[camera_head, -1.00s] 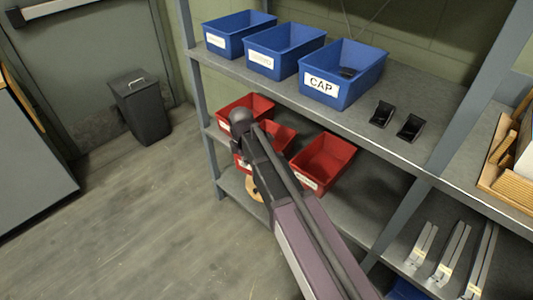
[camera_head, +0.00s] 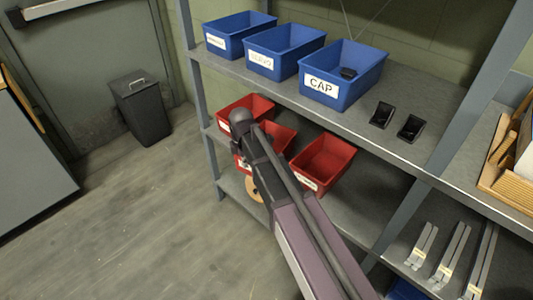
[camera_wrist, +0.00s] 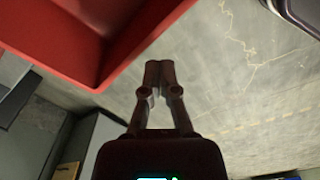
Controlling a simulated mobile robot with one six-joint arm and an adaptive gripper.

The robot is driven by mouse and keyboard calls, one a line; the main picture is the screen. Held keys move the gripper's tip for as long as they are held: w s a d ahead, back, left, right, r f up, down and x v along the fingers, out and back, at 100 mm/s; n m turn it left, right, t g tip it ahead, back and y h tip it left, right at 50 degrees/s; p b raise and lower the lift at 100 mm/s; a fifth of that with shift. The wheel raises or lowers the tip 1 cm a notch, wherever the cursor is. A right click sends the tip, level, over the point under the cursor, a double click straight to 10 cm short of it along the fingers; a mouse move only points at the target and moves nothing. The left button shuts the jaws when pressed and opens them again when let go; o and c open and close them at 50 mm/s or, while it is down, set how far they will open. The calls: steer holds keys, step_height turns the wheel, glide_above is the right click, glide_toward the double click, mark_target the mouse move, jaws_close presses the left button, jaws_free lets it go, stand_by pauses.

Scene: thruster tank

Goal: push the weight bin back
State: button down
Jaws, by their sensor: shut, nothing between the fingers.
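Three red bins stand on the middle shelf in the head view: a left one (camera_head: 258,105), a middle one (camera_head: 284,138) and a right one (camera_head: 325,160). Their labels are too small to read, so I cannot tell which is the weight bin. The middle one appears to stand farther out toward the front than its neighbours, and my arm covers much of it. My gripper (camera_wrist: 159,68) is shut and empty in the wrist view, with a red bin (camera_wrist: 85,40) close at its upper left. Contact cannot be made out. The fingers are hidden in the head view.
Blue bins, one marked CAP (camera_head: 340,75), stand on the shelf above, with two small black trays (camera_head: 396,121) beside them. A tan roll (camera_head: 254,190) is on the lower shelf. A dark waste bin (camera_head: 141,106) stands on the open floor at left.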

steer(key=shift+f+b, duration=0.3)
steer(key=shift+f, duration=0.05)
step_height(320, 180, down, 6)
steer(key=b, duration=0.6)
steer(key=shift+f, duration=0.15)
stand_by(1.5)
steer(key=shift+r, duration=0.4)
